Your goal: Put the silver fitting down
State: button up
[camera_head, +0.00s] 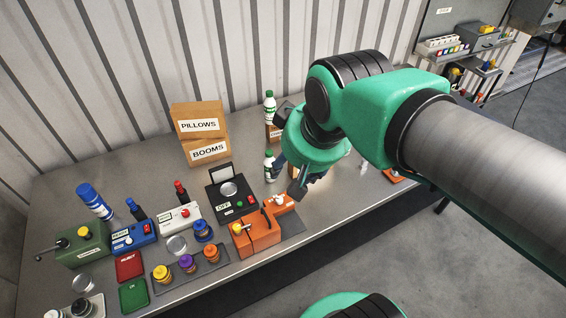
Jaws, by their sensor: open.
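My gripper (287,181) is open above the grey metal bench (325,205), behind the orange device and right of the black box. I cannot clearly pick out the silver fitting; my gripper and wrist hide part of the bench. A small pale piece (279,199) sits on the right part of the orange device (257,233), just below the gripper in the picture; I cannot tell whether it is the fitting.
A black box labelled OFF (227,205) stands left of the gripper. Green-and-white bottles (270,107) and boxes marked PILLOWS (198,122) and BOOMS (208,151) stand behind. A tray of coloured-capped jars (213,261) lies front left. The bench's right front is mostly clear.

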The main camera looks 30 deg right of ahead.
jog(key=s, duration=0.1)
jog(key=s+a, duration=0.1)
jog(key=s, duration=0.1)
jog(key=shift+a+f, duration=0.25)
jog(key=shift+f, duration=0.1)
notch_tip(320, 180, down, 9)
jog(key=b, duration=0.8)
jog(key=shift+b, duration=0.4)
